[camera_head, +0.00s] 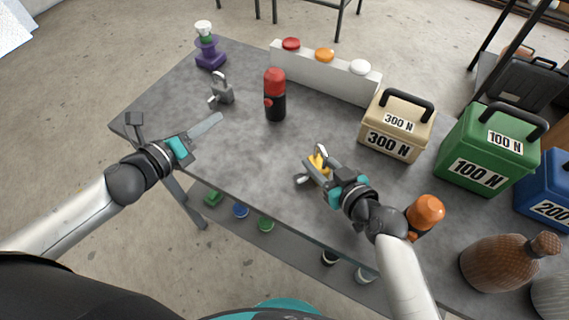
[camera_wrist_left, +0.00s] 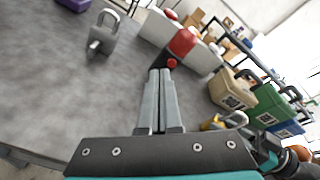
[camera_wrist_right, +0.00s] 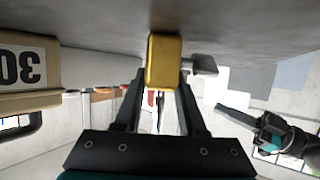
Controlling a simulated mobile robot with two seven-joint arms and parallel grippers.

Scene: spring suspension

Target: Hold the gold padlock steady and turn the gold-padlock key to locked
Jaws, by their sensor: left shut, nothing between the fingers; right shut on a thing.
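The gold padlock (camera_head: 317,162) stands on the grey table, its shackle upward. My right gripper (camera_head: 318,172) is shut on the padlock's body, which also shows between the fingers in the right wrist view (camera_wrist_right: 164,60). A grey key (camera_head: 302,179) sticks out on the left side of the padlock; it also shows in the right wrist view (camera_wrist_right: 204,65). I cannot tell the key's exact turn. My left gripper (camera_head: 220,118) is shut and empty above the table, left of the padlock and apart from it. In the left wrist view its fingers (camera_wrist_left: 160,85) are together.
A grey padlock (camera_head: 221,92) with a key stands at the back left. A red-and-black spring tester (camera_head: 275,95) stands mid-table. A white panel with colored buttons (camera_head: 325,75), a tan 300 N box (camera_head: 395,125) and a green 100 N box (camera_head: 487,150) line the back. Table left of the gold padlock is clear.

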